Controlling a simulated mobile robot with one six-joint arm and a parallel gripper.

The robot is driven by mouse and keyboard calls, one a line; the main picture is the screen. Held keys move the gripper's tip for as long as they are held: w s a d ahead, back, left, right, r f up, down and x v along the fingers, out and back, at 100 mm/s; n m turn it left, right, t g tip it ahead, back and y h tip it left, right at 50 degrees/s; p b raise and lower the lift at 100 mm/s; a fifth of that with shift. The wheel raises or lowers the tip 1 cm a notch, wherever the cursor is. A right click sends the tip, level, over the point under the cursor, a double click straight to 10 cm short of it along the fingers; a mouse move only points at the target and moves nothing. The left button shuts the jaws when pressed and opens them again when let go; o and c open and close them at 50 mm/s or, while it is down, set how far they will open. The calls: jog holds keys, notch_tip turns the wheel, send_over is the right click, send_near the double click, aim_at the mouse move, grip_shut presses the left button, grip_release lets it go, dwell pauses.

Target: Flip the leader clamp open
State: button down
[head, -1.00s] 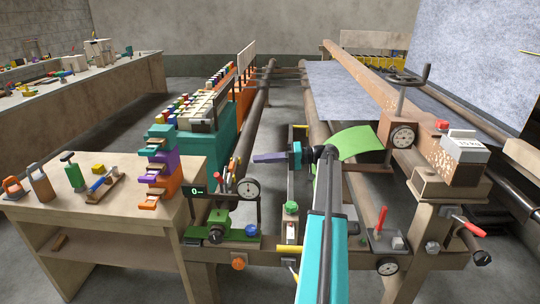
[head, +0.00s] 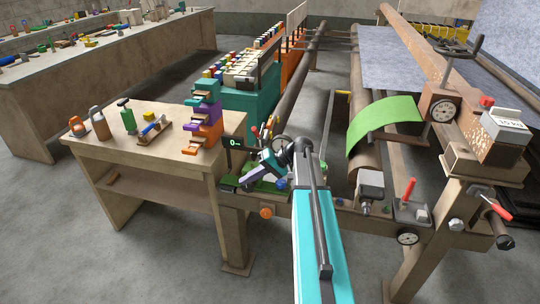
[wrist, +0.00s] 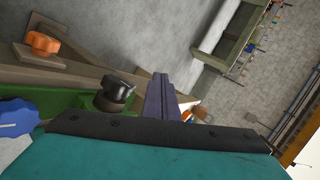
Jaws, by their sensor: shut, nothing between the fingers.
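I cannot tell for sure which part is the leader clamp. A grey block fitting (head: 370,184) sits on the front beam below a green sheet (head: 385,121) draped over a roller. Right of it, a red upright lever (head: 408,188) stands on a grey plate. My gripper (head: 250,174) is left of these, over a green-based fixture (head: 270,187) at the bench's right edge. In the wrist view its dark purple fingers (wrist: 160,98) are together and empty, beside a black knob (wrist: 115,92). My arm hides part of the fixture and beam.
An orange knob (head: 265,213) sticks out of the beam front, and a small display (head: 234,142) stands behind the fixture. The wooden bench (head: 150,175) at left holds tools and stacked coloured blocks (head: 204,122).

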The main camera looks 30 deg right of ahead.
jog(key=s+a+f+n+g+h, duration=0.1)
jog(key=s+a+f+g+h, duration=0.1)
jog(key=s+a+f, duration=0.35)
jog(key=s+a+f+n+g+h+b, duration=0.1)
jog(key=s+a+f+g+h, duration=0.15)
jog(key=a+f, duration=0.55)
jog(key=s+a+f+n+g+h, duration=0.1)
jog(key=s+a+f+g+h, duration=0.15)
jog(key=s+a+f, duration=0.35)
jog(key=s+a+f+n+g+h+b, duration=0.1)
jog(key=s+f+b, duration=0.8)
jog(key=s+f, duration=1.6)
notch_tip(320, 180, down, 4)
jog(key=a+g+h, duration=0.1)
jog(key=a+g, duration=0.1)
jog(key=g, duration=0.1)
jog(key=shift+s+a, duration=0.2)
jog(key=shift+s, duration=0.2)
